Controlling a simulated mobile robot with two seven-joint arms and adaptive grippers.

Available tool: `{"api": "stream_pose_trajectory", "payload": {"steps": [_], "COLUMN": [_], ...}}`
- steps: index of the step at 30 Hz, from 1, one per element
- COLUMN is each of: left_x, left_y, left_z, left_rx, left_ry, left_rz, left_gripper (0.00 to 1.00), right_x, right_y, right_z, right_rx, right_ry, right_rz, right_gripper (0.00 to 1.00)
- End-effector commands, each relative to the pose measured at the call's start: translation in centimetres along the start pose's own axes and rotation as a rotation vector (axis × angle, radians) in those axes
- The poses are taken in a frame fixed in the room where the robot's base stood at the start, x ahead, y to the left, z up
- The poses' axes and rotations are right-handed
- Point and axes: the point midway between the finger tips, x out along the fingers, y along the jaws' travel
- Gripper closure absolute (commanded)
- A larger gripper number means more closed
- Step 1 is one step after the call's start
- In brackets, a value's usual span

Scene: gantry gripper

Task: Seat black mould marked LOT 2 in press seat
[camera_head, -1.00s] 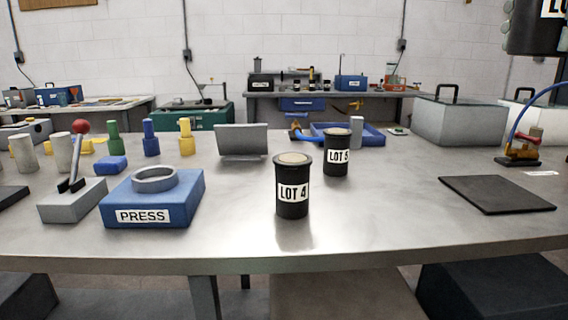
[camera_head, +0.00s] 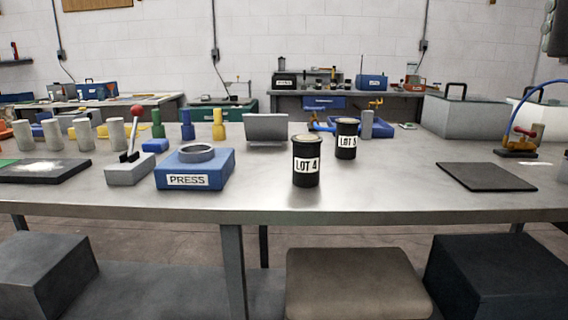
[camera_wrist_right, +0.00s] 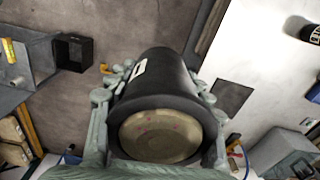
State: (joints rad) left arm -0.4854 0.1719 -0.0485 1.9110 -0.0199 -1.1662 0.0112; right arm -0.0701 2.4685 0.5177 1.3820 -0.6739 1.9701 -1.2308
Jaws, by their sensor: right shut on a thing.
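My right gripper (camera_wrist_right: 160,88) is shut around a black cylindrical mould (camera_wrist_right: 158,62) in the right wrist view. Its tan round end faces the camera, and only a sliver of its white label shows, unreadable. In the head view a dark edge of this held mould (camera_head: 558,38) shows at the upper right, high above the table. The blue press block (camera_head: 205,172), marked PRESS, stands on the table left of centre. Its grey ring seat (camera_head: 197,152) is on top and looks empty. The held mould is far to the right of it. My left gripper is in neither view.
Black moulds marked LOT 4 (camera_head: 306,162) and LOT 5 (camera_head: 346,140) stand right of the press. A red-knobbed lever (camera_head: 130,165) stands close on its left. A dark mat (camera_head: 486,177) lies at the right. The table front between press and mat is mostly clear.

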Motion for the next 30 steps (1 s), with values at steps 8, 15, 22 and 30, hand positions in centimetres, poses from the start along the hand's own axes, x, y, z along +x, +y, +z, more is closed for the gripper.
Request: {"api": "stream_pose_trajectory", "payload": {"steps": [8, 15, 22, 30], "left_x": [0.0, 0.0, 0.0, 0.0], "left_y": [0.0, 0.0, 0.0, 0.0], "left_z": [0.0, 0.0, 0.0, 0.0], "left_rx": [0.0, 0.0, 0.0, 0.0], "left_ry": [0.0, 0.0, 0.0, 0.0], "left_rz": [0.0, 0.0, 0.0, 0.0], "left_gripper": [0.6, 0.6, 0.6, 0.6], "right_x": [0.9, 3.0, 7.3, 15.5], "right_y": [0.6, 1.7, 2.9, 3.8], "right_z": [-2.9, -7.3, -12.3, -16.7], "right_rx": [0.018, 0.036, 0.036, -0.032], "right_ry": [-0.002, -0.004, -0.006, -0.006], "right_rz": [-0.003, -0.002, -0.003, -0.005], "right_gripper": [0.78, 0.78, 0.78, 0.78]}}
